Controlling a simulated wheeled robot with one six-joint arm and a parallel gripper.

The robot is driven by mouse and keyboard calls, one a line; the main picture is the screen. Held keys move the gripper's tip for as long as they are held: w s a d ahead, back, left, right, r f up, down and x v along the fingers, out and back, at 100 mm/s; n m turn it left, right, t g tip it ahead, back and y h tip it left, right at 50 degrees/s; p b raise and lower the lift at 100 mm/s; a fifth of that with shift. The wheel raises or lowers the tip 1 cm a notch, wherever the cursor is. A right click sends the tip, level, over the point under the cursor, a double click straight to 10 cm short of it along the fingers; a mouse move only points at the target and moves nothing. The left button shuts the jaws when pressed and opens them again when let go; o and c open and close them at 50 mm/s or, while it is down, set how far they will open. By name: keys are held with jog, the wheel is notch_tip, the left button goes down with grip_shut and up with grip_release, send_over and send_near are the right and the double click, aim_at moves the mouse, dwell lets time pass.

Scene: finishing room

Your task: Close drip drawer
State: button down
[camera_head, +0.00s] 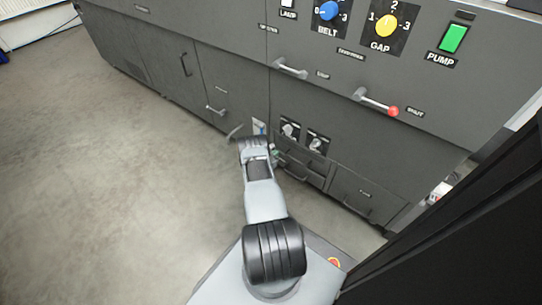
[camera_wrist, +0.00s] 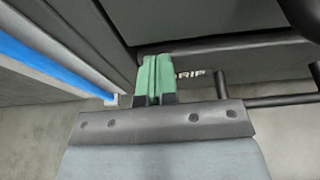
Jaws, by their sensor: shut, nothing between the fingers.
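My gripper (camera_head: 274,153) is low at the front of the grey machine. In the wrist view its two green fingers (camera_wrist: 156,80) are shut together with nothing between them. A partly hidden label ending in "RIP" shows just right of the fingertips, on the dark front of the drip drawer (camera_wrist: 235,68). A dark bar handle (camera_wrist: 275,101) stands out to the right of the fingers. In the head view the drip drawer (camera_head: 304,168) appears beside my gripper, partly hidden by my arm. I cannot tell how far it stands out, or whether the fingers touch it.
Another low drawer (camera_head: 358,196) with a bar handle is to the right. Two small knobs (camera_head: 303,136) sit above, and a red-tipped lever (camera_head: 378,103) is higher up. A blue-striped pale part (camera_wrist: 62,58) lies left of the fingers. The concrete floor (camera_head: 110,190) at left is clear.

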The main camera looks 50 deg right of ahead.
jog(key=f+p+v, duration=0.1)
jog(key=p+v, duration=0.4)
jog(key=v, duration=0.9)
jog(key=shift+a, duration=0.1)
jog(key=w+a+r+m+g+y+p, duration=0.1)
jog(key=w+a+r+m+p, duration=0.3)
jog(key=r, duration=1)
jog(key=s+a+r+m+g+y+p, duration=0.1)
jog(key=r+m+p, duration=0.35)
jog(key=r, duration=0.95)
jog(key=w+a+r+m+g+y+p, duration=0.15)
jog(key=r+p, duration=0.45)
jog(key=r, duration=0.8)
jog(key=s+a+r+m+t+y+p, duration=0.2)
jog(key=a+r+p, duration=0.4)
jog(key=a+r, duration=0.3)
jog(key=s+a+r+m+t+y+p, duration=0.2)
jog(key=s+a+r+y+p, duration=0.3)
jog(key=a+r, duration=0.4)
jog(key=s+a+r+m+t+y+p, duration=0.3)
jog(key=s+a+r+p, duration=0.3)
jog(key=r, duration=1.3)
jog(key=a+y+p, duration=0.1)
jog(key=a, duration=0.3)
jog(key=shift+s+r+m+p, duration=0.4)
